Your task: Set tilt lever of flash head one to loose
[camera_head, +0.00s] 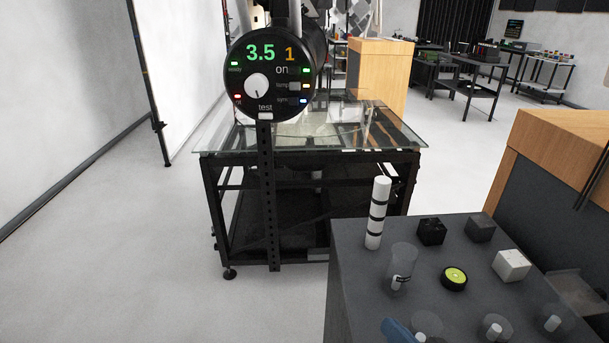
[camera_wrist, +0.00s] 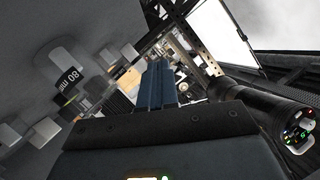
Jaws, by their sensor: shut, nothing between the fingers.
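Flash head one (camera_head: 270,85) is a black cylinder with a round control face reading 3.5 and 1, held up in front of the glass-topped table. It also shows at the right of the wrist view (camera_wrist: 255,100), its lit face toward the lower right. I cannot make out its tilt lever or the lever's setting in either view. My gripper (camera_wrist: 157,75) shows in the wrist view with its blue fingers together and empty. It is apart from the flash head, which lies to the right of the fingers in that view.
A glass-topped black frame table (camera_head: 215,140) stands behind the flash head. A dark grey bench (camera_head: 350,285) at the lower right holds a white banded post (camera_head: 377,212), small blocks and clear cups. The floor at left is clear, beside a white panel (camera_head: 190,70).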

